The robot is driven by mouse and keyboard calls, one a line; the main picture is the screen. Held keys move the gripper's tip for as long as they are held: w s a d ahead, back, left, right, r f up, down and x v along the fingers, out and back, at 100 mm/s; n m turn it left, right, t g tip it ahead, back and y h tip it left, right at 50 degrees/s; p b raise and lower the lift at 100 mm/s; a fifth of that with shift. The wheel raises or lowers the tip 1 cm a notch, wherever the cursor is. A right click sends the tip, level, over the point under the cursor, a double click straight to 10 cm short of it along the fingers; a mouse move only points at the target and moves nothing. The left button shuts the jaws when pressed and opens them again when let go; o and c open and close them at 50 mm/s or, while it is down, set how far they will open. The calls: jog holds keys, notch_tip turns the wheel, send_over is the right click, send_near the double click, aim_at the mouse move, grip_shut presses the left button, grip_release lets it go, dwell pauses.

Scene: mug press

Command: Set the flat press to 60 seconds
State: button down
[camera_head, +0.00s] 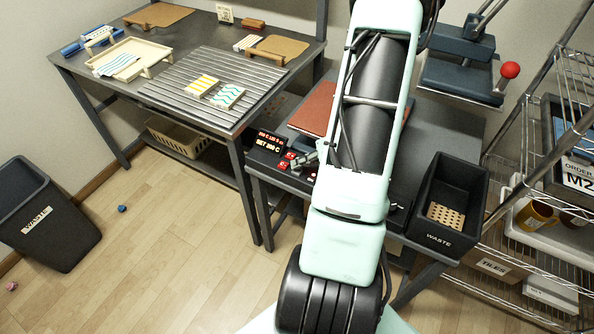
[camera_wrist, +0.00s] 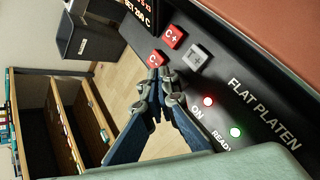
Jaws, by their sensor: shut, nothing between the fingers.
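The flat press's control panel (camera_wrist: 240,75), labelled FLAT PLATEN, fills the upper right of the wrist view. It carries a red C+ button (camera_wrist: 172,36), a red C- button (camera_wrist: 155,59) and a grey + button (camera_wrist: 197,57). The press display (camera_head: 268,141) reads SET 200 C; its upper line is too small to read surely. My gripper (camera_wrist: 160,77) is shut and empty, its tips over the panel just below C- and left of the grey +. The tips hide the panel there, so any button beneath is hidden. Contact cannot be told.
The ON lamp (camera_wrist: 208,101) glows red and the READY lamp (camera_wrist: 235,132) green. A black waste box (camera_head: 451,205) stands right of my arm. A slatted table (camera_head: 215,85) with patterned tiles is at left. My arm hides much of the press.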

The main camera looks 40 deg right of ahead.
aim_at(299, 171)
jog(key=shift+f+b, duration=0.4)
jog(key=shift+f, duration=0.25)
dwell(0.6)
jog(key=shift+r, duration=0.1)
jog(key=shift+r+p, duration=0.75)
jog(key=shift+r, duration=0.05)
notch_tip(299, 171, up, 5)
jog(key=p, duration=0.4)
jog(key=shift+r, duration=0.1)
dwell(1.7)
